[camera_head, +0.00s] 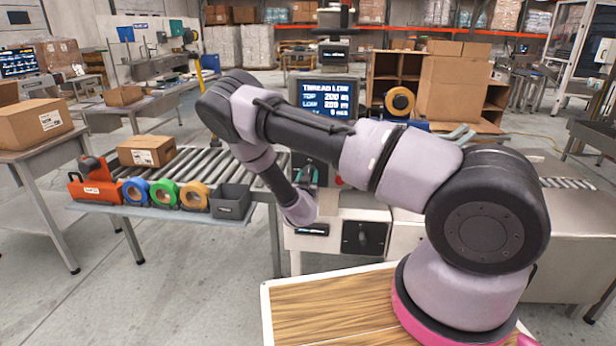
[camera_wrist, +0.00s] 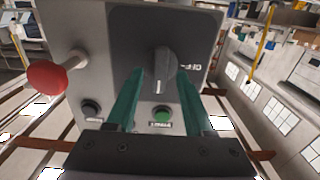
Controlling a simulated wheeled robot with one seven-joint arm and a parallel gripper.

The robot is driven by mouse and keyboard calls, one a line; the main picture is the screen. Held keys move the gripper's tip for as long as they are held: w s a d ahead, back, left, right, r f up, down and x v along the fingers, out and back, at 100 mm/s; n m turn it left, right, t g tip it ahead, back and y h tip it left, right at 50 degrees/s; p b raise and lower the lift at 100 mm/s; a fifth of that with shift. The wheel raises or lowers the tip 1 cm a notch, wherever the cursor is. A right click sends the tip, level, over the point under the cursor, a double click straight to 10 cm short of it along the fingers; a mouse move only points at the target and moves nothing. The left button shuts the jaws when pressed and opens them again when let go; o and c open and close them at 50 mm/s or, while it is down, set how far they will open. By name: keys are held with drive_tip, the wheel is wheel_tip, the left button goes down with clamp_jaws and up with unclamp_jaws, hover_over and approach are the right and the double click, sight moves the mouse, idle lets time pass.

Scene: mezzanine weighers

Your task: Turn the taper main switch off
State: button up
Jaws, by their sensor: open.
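A dark rotary switch knob (camera_wrist: 165,65) sits on a black plate on a grey control panel (camera_wrist: 75,30) in the wrist view. Its white pointer mark faces the bottom of that picture, and a label that seems to read OFF (camera_wrist: 191,67) is at its right. My gripper (camera_wrist: 161,75) is open, with one teal finger on each side of the knob; I cannot tell whether either touches it. In the head view my gripper (camera_head: 308,178) is at the machine below the lit screen (camera_head: 327,98). My arm hides much of the panel there.
Another black rotary knob (camera_head: 362,237) is on the machine's lower front. A roller conveyor (camera_head: 215,165) with tape rolls and a carton is at the left.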

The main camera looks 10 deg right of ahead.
clamp_jaws()
drive_tip(key=shift+n, duration=0.4)
drive_tip(key=n, duration=0.3)
drive_tip(key=shift+a+n, duration=0.15)
drive_tip(key=shift+n, duration=0.25)
drive_tip(key=n, duration=0.4)
drive_tip(key=shift+w+f, duration=0.1)
drive_tip(key=shift+f, duration=0.05)
drive_tip(key=n, duration=0.5)
drive_tip(key=shift+a+f+n, duration=0.1)
drive_tip(key=shift+a+n, duration=0.05)
drive_tip(key=shift+n, duration=0.25)
drive_tip(key=shift+f+n, duration=0.1)
drive_tip(key=shift+n, duration=1.8)
